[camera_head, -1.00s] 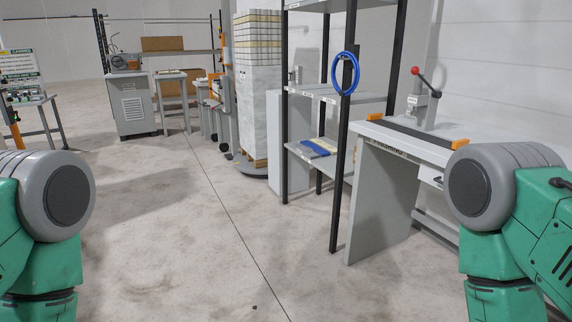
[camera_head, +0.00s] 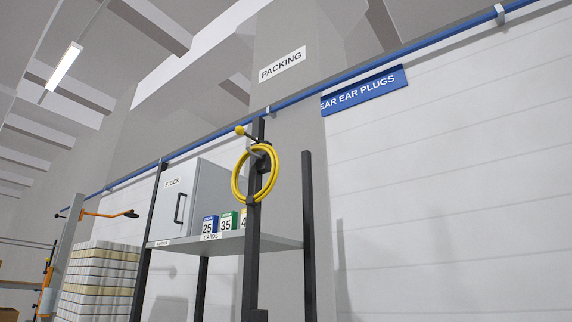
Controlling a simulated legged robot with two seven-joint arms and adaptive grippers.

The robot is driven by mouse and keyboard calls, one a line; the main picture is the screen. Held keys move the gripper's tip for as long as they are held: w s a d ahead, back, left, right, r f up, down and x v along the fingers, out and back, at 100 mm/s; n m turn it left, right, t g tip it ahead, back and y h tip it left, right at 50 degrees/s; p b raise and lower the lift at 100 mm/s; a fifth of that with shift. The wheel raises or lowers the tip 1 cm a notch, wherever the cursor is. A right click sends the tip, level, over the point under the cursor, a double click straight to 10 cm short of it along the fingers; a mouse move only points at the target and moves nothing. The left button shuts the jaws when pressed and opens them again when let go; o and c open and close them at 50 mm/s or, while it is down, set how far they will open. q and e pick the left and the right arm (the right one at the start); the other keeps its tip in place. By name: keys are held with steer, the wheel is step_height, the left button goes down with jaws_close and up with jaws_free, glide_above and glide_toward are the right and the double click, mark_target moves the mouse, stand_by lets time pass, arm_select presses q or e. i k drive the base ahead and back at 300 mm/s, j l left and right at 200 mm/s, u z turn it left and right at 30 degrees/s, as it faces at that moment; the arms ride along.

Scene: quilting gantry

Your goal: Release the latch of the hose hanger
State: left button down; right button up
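A coiled yellow hose (camera_head: 237,182) hangs on a dark hanger (camera_head: 262,152) at the upper part of a black rack post. A lever with a yellow ball knob (camera_head: 240,130) sticks out to the upper left from the top of the hanger, just above the coil. Whether this lever is the latch, and whether it is engaged, I cannot tell at this size. Neither of my grippers nor my arms show in the view.
The rack's top shelf (camera_head: 275,244) holds a grey cabinet marked STOCK (camera_head: 178,198) and several numbered card boxes (camera_head: 227,221). A blue pipe (camera_head: 360,70) runs along the wall above. Wrapped stacked goods (camera_head: 98,285) stand at lower left.

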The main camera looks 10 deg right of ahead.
mark_target(240, 130)
steer(key=i+j+z, duration=0.85)
steer(key=i, duration=0.1)
